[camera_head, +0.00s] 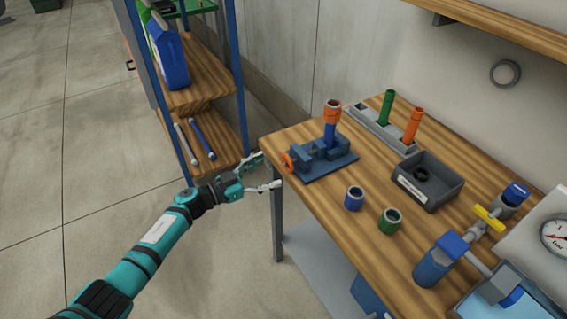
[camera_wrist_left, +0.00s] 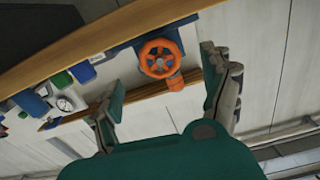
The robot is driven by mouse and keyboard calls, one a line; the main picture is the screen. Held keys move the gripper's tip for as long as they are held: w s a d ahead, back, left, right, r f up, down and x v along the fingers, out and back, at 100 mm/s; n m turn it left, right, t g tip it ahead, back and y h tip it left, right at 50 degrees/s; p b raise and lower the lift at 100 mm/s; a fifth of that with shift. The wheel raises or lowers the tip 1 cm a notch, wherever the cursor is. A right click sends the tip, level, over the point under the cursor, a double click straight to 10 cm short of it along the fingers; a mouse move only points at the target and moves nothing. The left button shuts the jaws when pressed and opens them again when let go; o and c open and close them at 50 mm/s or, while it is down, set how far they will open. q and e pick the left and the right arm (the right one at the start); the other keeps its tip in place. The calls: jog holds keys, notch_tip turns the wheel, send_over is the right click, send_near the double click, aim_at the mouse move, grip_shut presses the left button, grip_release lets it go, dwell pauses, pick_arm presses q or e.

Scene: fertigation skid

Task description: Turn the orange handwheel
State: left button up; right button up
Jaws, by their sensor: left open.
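The orange handwheel (camera_head: 287,162) sits on the left end of a blue vise (camera_head: 318,160) at the table's left edge. In the left wrist view the handwheel (camera_wrist_left: 160,57) shows face-on, a spoked ring in the gap between my fingertips as seen there. My left gripper (camera_head: 269,172) is open and empty, just left of the handwheel and off the table edge. Its fingers do not appear to touch the wheel. An orange-topped blue pipe (camera_head: 330,125) stands upright in the vise. My right gripper is not in view.
A blue-post shelf (camera_head: 232,60) stands behind my left gripper. Floor to the left is clear.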

aim_at(285, 164)
pick_arm(q)
jog(key=x, duration=0.6)
jog(key=shift+c, duration=0.4)
jog(key=c, duration=1.1)
